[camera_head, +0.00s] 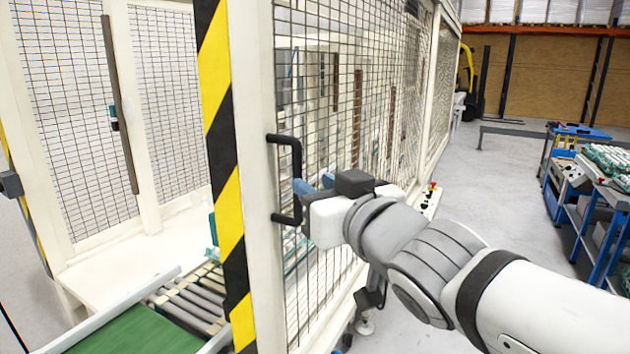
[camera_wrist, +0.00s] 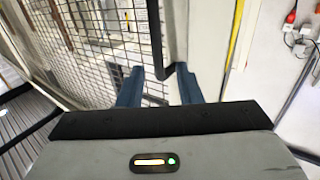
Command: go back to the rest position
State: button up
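My gripper (camera_head: 306,185) is at the black door handle (camera_head: 297,153) of the mesh cage, with its blue fingers in front of or beside the handle's upright bar. In the wrist view my gripper (camera_wrist: 159,76) has its two blue fingers clearly apart. The handle (camera_wrist: 154,36) shows there beyond and between the fingertips. I see no contact on both sides of it, and I cannot tell how deep it lies. My arm reaches in from the lower right. No object is held.
The mesh panel (camera_head: 350,90) and the yellow-black striped post (camera_head: 222,120) stand close to my gripper. A green conveyor (camera_head: 125,335) and rollers (camera_head: 190,305) lie at lower left. A blue cart (camera_head: 588,200) stands at right. Open floor (camera_head: 480,190) lies between cage and cart.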

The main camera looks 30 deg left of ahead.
dwell(0.5)
jog(key=w+d+f+m+h, duration=0.25)
jog(key=d+f+h, duration=0.2)
jog(key=d, duration=0.25)
jog(key=w+d+f+m+h+p, duration=0.1)
jog(key=w+d+f+m+h, duration=0.15)
jog(key=d+f, duration=0.3)
jog(key=w+d+f+m+h, duration=0.1)
jog(key=w+d+f+h, duration=0.3)
jog(key=d, duration=0.3)
jog(key=s+d+f+m+g+h, duration=0.2)
jog(key=s+d+f+g, duration=0.1)
jog(key=s+d+f, duration=0.3)
jog(key=s+d+f+m+g+h+p, duration=0.1)
jog(key=s+d+f+m+g+h, duration=0.1)
jog(key=s+d+f, duration=0.5)
jog(key=d+m+g, duration=0.1)
jog(key=d+g, duration=0.1)
jog(key=d, duration=0.2)
jog(key=shift+s+d+f, duration=0.2)
jog(key=shift+d, duration=0.05)
